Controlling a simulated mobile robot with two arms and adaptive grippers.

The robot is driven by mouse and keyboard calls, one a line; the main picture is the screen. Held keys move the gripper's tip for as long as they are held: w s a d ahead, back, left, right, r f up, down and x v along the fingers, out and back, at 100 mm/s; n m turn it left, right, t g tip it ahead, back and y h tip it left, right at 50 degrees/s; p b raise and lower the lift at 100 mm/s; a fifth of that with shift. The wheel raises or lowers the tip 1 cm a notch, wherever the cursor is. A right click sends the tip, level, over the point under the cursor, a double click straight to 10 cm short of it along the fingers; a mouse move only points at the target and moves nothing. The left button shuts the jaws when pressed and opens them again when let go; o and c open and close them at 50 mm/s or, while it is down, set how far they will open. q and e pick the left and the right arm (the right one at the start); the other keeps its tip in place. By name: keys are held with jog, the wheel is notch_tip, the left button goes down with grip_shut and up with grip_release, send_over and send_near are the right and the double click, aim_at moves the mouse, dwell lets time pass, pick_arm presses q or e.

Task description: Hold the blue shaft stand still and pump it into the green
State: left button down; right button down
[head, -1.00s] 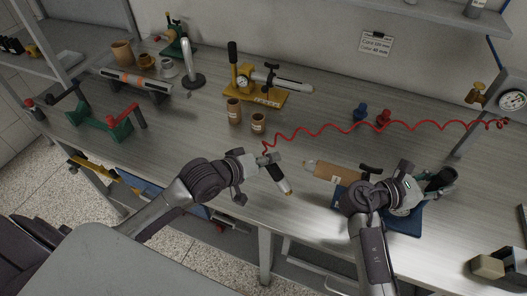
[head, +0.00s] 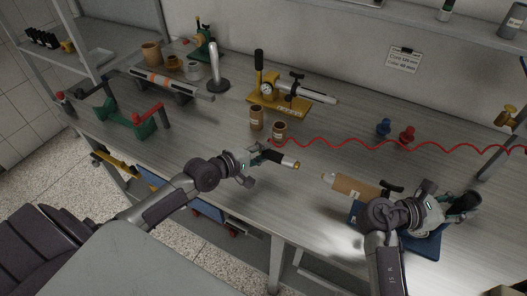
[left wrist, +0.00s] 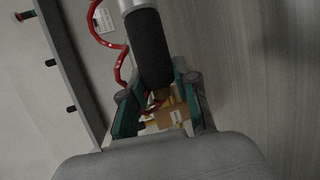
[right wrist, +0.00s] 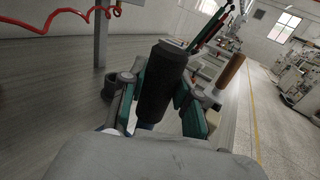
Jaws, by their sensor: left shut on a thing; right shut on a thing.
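The blue stand base (head: 424,246) shows at the right front of the bench, partly under my right arm. My right gripper (head: 446,208) is shut on a thick black cylinder (head: 464,204) at the stand; in the right wrist view the cylinder (right wrist: 161,82) stands between the fingers. My left gripper (head: 262,154) is shut on a black-gripped tool (head: 281,158) with a brass-coloured tip, held apart from the stand; its black grip (left wrist: 149,48) fills the left wrist view. No gauge shows on the blue stand.
A red coiled hose (head: 345,142) runs from near the left tool to the right. A yellow stand (head: 280,104) with a gauge and brown cups (head: 256,117) stands behind. Blue (head: 383,127) and red (head: 407,135) pieces stand mid-bench. Bare bench lies left of the tube.

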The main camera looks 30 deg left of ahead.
aim_at(284, 163)
pick_arm(q)
jog(key=shift+d, duration=2.75)
jog(key=shift+d, duration=1.1)
dwell(4.0)
